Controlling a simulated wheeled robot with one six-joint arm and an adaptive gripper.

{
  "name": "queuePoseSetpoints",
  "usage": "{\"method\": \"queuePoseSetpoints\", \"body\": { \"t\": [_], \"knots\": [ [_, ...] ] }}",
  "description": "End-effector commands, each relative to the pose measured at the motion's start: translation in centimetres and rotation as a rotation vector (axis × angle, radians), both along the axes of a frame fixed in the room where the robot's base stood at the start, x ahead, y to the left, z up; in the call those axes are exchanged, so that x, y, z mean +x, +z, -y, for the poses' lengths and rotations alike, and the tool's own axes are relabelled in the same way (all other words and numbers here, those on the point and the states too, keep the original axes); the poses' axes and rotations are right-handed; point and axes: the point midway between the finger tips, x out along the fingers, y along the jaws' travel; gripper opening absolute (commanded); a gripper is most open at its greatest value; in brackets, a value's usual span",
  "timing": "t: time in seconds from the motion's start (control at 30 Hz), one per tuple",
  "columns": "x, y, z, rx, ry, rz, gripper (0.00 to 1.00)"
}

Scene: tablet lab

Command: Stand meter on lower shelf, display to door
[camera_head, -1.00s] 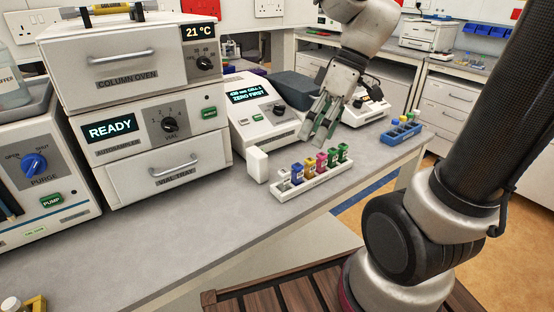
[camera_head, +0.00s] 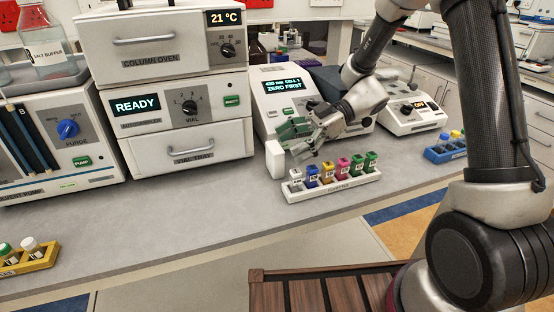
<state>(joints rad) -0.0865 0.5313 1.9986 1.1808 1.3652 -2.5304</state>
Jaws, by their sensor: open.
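My gripper (camera_head: 294,141) is open and empty. Its fingers point left, over the bench in front of the spectrophotometer (camera_head: 283,99), whose lit display reads "ZERO FIRST". The fingertips are near a small upright white block (camera_head: 274,159); I cannot tell whether they touch it. A white instrument (camera_head: 412,118) with a small lit display stands right of the spectrophotometer, behind my wrist. I cannot tell which of these is the meter. No lower shelf or door can be made out.
A white rack (camera_head: 333,187) with several coloured-capped cuvettes lies just below my gripper. A blue rack (camera_head: 446,152) stands at the right bench edge. The column oven (camera_head: 150,52) and autosampler (camera_head: 165,110) stand at left.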

Motion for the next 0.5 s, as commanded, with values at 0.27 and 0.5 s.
{"method": "queuePoseSetpoints", "body": {
  "t": [0.27, 0.5],
  "knots": [
    [-1.4, -1.0, -3.8, -0.002, 0.002, -0.002, 0.82],
    [-1.5, -1.2, -4.1, -0.002, 0.001, 0.000, 0.82]
  ]
}}
